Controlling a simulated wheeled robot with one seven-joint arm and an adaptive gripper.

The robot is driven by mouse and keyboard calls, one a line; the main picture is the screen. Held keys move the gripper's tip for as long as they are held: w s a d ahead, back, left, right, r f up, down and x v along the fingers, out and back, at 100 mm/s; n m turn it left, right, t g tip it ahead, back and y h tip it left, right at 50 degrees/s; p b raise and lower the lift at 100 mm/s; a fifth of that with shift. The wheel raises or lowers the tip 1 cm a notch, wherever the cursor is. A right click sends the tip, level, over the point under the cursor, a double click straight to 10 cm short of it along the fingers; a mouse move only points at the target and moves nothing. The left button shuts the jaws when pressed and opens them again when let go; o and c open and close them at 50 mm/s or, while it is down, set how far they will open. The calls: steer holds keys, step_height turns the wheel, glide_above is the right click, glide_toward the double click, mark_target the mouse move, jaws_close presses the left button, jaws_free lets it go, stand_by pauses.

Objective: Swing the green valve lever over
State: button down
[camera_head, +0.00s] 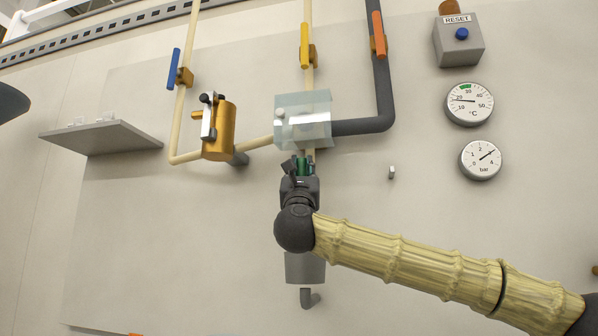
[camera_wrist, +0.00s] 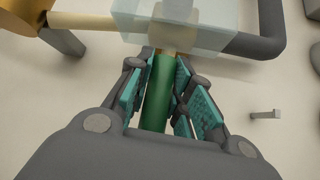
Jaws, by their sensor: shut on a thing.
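The green valve lever (camera_wrist: 157,92) is between the teal pads of my gripper (camera_wrist: 163,85) in the wrist view. My gripper is shut on it. The lever runs along the jaws, its far end by the brass pipe fitting just below a translucent box. In the head view a little of the green lever (camera_head: 304,165) shows between the fingers of my gripper (camera_head: 302,165), under the translucent box (camera_head: 303,118). The lever's near end is hidden by my gripper.
Blue (camera_head: 173,68), yellow (camera_head: 304,46) and orange (camera_head: 379,34) levers sit on pipes above. A brass cylinder (camera_head: 218,132) is left of the box. A small peg (camera_head: 392,172), two gauges and a reset box (camera_head: 458,42) are right. A shelf (camera_head: 100,136) juts out left.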

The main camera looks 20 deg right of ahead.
steer(key=c, duration=1.3)
jaws_free()
steer(key=shift+d, duration=0.1)
steer(key=shift+s, duration=0.1)
steer(key=v, duration=1.2)
steer(key=shift+f, duration=0.1)
